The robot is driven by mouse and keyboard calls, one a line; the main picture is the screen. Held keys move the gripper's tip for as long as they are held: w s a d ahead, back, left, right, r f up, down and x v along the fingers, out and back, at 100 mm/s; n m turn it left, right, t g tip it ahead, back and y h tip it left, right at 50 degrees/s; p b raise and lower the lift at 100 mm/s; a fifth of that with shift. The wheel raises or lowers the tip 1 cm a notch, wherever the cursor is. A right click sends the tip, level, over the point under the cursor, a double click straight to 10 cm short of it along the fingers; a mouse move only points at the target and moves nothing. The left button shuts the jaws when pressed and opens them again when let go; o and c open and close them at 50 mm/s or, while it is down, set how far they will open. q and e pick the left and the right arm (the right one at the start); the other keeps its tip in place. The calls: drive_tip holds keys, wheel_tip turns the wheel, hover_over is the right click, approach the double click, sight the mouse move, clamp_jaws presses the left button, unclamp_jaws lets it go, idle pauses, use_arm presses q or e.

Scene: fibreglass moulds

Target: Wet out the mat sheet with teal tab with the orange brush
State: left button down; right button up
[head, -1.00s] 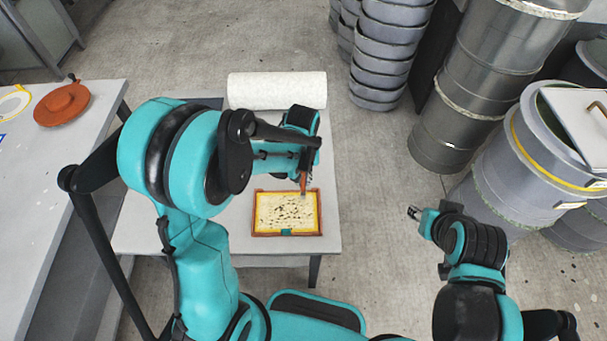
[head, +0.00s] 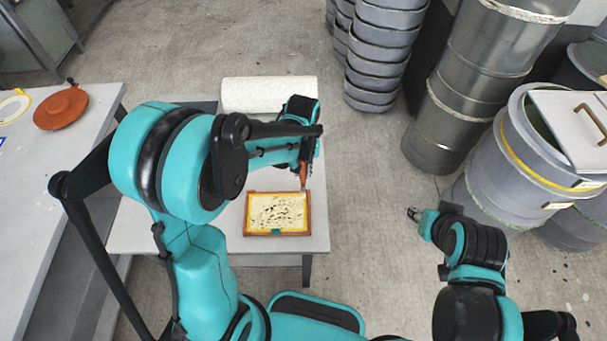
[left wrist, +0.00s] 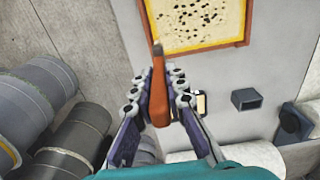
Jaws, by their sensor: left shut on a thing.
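The mat sheet (head: 268,213) is cream with scattered dark spots. It lies in a yellow-edged, orange-brown frame on the grey table, with a teal tab (head: 276,232) at its near edge. Part of the sheet shows at the top of the left wrist view (left wrist: 190,22). My left gripper (head: 305,170) is shut on the orange brush (left wrist: 159,100), at the sheet's far right corner. The brush points down in the head view (head: 303,177); I cannot tell whether its tip touches. My right gripper (head: 413,214) is off the table to the right, too small to read.
A white roll (head: 268,94) lies along the table's far edge. A dark blue-grey box (left wrist: 246,99) stands beyond the sheet. Metal drums (head: 470,80) and stacked grey tubs (head: 380,60) stand on the floor to the right. An orange-brown lid (head: 62,107) lies on the left table.

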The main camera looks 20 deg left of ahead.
use_arm(q)
drive_tip(key=shift+w+r+p, duration=0.1)
drive_tip(key=shift+r+p, duration=0.45)
drive_tip(key=shift+r, duration=0.4)
drive_tip(key=shift+r+p, duration=0.45)
drive_tip(key=shift+r, duration=0.35)
